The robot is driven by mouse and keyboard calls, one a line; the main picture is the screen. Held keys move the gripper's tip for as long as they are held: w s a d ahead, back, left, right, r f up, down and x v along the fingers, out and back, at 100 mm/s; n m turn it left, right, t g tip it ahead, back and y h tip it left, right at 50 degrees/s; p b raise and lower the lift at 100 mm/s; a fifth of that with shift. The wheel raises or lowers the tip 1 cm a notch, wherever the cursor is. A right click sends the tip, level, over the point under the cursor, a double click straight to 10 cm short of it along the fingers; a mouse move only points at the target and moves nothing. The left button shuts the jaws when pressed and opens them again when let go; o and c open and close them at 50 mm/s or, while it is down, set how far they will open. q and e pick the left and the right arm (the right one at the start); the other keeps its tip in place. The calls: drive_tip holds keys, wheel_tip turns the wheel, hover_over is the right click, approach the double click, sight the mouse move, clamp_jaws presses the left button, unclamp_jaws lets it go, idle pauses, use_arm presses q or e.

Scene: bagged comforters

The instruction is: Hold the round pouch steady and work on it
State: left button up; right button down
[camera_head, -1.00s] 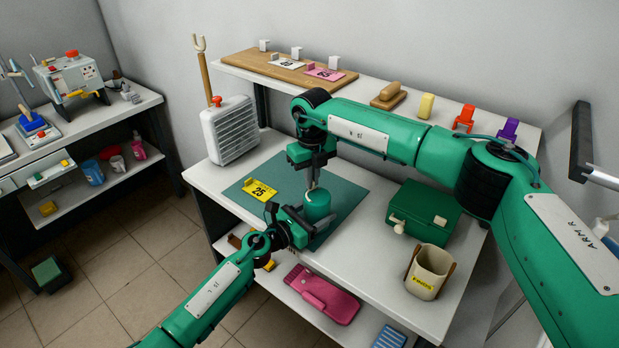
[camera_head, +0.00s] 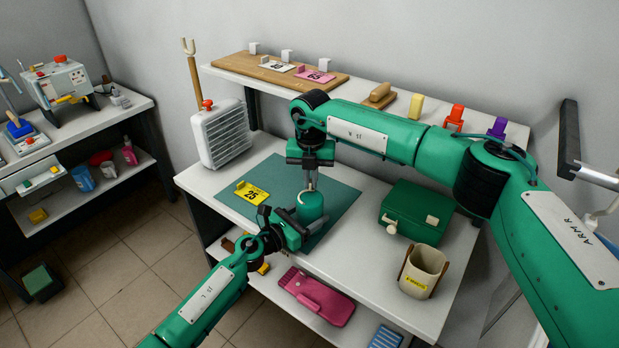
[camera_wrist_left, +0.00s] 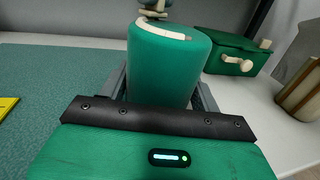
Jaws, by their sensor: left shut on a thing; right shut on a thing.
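The round pouch (camera_head: 311,207) is a teal-green upright cylinder over the green mat (camera_head: 342,190) on the white table. In the left wrist view the pouch (camera_wrist_left: 165,65) stands between my left jaws, with a cream curved strip along its top edge. My left gripper (camera_head: 303,222) is shut on the pouch from the near left side. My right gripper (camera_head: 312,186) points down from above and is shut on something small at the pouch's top. A beige and dark teal piece (camera_wrist_left: 154,8) shows there; its details are cut off by the frame edge.
A yellow card marked 25 (camera_head: 251,193) lies left on the mat. A green box (camera_head: 417,211) and a cream bin (camera_head: 424,270) stand to the right. A white louvred unit (camera_head: 221,134) stands at the back left. A raised shelf (camera_head: 362,88) runs along the wall.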

idle(0.5)
drive_tip(key=c, duration=1.6)
unclamp_jaws()
drive_tip(key=shift+o, duration=0.2)
